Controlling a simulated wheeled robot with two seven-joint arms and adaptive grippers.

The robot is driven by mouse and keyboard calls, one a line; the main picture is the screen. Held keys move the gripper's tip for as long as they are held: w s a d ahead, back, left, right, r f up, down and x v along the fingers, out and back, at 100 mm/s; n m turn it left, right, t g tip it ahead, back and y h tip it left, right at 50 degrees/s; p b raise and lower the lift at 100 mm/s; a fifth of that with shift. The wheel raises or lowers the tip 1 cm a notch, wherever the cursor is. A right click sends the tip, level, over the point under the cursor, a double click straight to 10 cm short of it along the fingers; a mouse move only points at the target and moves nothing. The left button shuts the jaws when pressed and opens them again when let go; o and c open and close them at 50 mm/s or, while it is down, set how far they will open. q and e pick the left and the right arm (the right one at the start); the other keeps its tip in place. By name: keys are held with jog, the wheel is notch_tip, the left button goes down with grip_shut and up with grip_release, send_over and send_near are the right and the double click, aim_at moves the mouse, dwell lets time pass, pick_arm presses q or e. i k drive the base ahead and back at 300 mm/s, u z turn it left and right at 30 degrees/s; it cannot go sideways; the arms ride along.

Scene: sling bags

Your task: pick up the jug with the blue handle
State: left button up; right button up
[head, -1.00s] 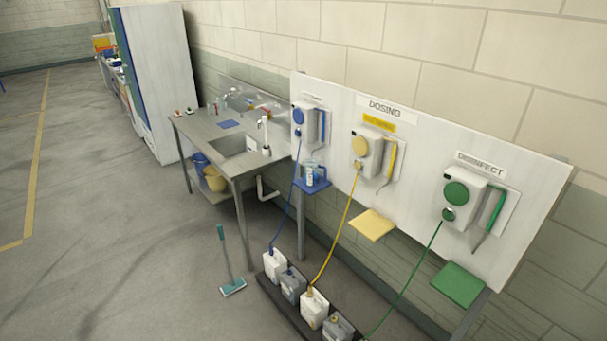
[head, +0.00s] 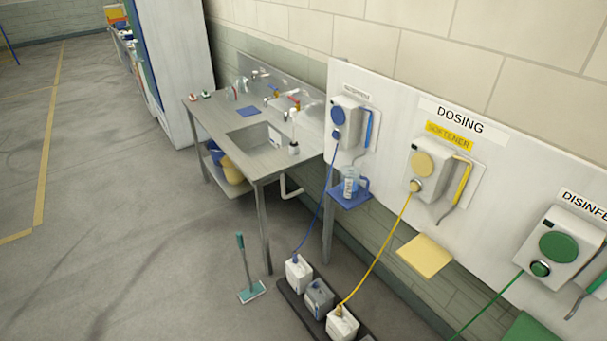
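A clear jug with a blue handle (head: 350,182) stands upright on a small blue shelf (head: 343,198) on the white wall board, below the blue dosing unit (head: 346,122). The blue handle is on the jug's right side. Neither of my grippers is in the head view.
A steel sink table (head: 215,120) stands left of the board, with a tap and small items on it. Canisters (head: 319,297) sit in a dark floor tray below the board. A yellow shelf (head: 425,256) is on the right. The floor at left is clear.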

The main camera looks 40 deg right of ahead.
aim_at(355, 185)
jog(key=u, duration=0.05)
jog(key=i, duration=0.95)
jog(key=z, duration=0.8)
jog(key=i, duration=0.8)
jog(key=z, duration=0.6)
